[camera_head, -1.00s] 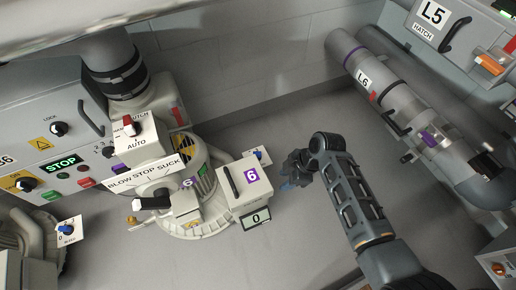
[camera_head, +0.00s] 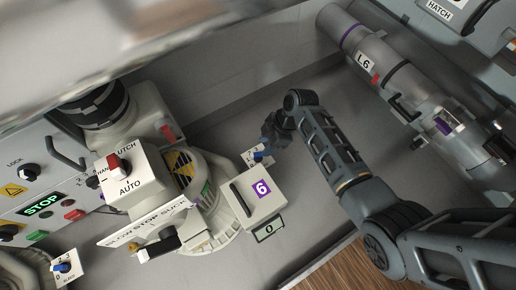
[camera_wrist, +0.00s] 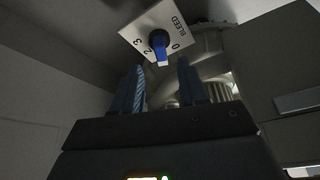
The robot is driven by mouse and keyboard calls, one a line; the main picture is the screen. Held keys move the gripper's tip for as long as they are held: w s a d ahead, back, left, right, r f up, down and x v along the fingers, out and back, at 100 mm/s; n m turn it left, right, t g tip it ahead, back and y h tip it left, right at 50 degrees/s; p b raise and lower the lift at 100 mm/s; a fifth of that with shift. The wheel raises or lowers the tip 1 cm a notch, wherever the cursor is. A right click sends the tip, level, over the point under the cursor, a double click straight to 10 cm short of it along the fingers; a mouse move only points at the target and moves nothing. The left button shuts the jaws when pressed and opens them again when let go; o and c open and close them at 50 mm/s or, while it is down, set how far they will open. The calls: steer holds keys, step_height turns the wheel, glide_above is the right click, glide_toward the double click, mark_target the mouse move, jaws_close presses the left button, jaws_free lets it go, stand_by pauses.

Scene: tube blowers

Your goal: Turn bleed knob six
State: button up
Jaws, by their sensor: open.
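Bleed knob six is a blue knob (camera_wrist: 160,45) on a white plate (camera_wrist: 138,33) marked BLEED, with numbers around it, in the upper middle of the wrist view. Its handle points down in the picture; the exact mark is hard to tell. In the head view the plate (camera_head: 249,157) is beside the blower unit labelled 6 (camera_head: 251,199). My gripper (camera_wrist: 160,74) is open, its two blue fingers apart and empty. The knob appears just beyond the fingertips, roughly between them. In the head view my gripper (camera_head: 266,147) is close to the plate and partly overlaps it.
The blower's hand/auto clutch box (camera_head: 127,181) and blow/stop/suck lever (camera_head: 153,243) are left of the knob. A display (camera_head: 268,229) reads 0. The L6 pipe (camera_head: 385,65) runs along the right. Bare floor (camera_head: 240,110) lies behind the knob.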

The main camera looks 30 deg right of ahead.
mark_target(259, 154)
steer(key=b+x, duration=0.2)
steer(key=x, duration=0.3)
steer(key=shift+w+a+f, duration=0.1)
steer(key=shift+a+f, duration=0.05)
steer(key=shift+f, duration=0.2)
jaws_close()
